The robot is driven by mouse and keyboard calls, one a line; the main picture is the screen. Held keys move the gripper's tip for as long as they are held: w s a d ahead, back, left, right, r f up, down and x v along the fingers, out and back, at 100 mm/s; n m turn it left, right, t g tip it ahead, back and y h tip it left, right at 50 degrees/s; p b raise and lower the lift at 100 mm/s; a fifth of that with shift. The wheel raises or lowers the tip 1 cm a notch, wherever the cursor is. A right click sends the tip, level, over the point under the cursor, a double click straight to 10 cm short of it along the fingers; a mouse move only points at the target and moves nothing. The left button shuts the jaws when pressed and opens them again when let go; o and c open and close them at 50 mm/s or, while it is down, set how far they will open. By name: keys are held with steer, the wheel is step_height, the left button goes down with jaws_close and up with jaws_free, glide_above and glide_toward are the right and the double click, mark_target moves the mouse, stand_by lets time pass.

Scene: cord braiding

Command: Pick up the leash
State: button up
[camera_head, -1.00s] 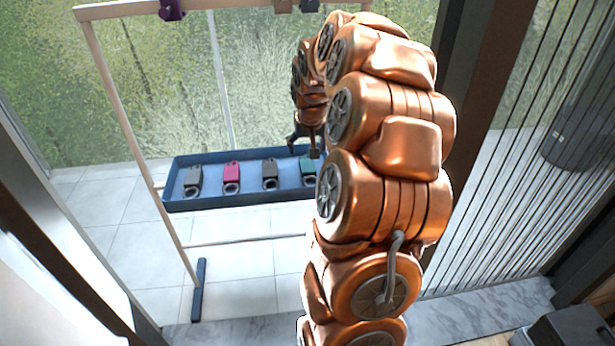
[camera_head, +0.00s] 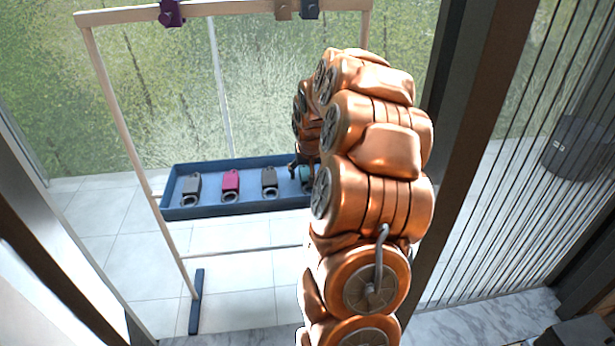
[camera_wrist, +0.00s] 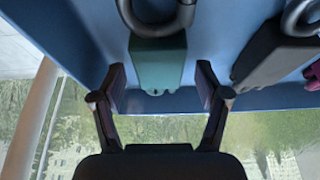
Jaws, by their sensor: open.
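I cannot tell which piece is called the leash. In the wrist view, the teal tag (camera_wrist: 158,62) lies between the two fingertips of my open gripper (camera_wrist: 161,88), with a visible gap on each side. Its grey ring (camera_wrist: 152,22) points away from my palm. In the head view my arm hides most of my gripper and part of the teal tag.
The tray hangs within a wooden frame (camera_head: 118,108). A purple clip (camera_head: 170,13), a tan clip (camera_head: 283,9) and a dark clip (camera_head: 310,9) sit on its top rail. Vertical cords (camera_head: 530,170) stand at the right. A dark grey tag (camera_wrist: 272,55) lies close beside the teal one.

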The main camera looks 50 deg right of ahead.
mark_target(308, 172)
steer(key=shift+c, duration=0.3)
steer(key=shift+s, duration=0.1)
steer(key=c, duration=1.3)
steer(key=shift+o, duration=0.2)
steer(key=shift+r, duration=0.1)
step_height(308, 172, up, 10)
steer(key=p, duration=0.1)
steer(key=shift+p, duration=0.4)
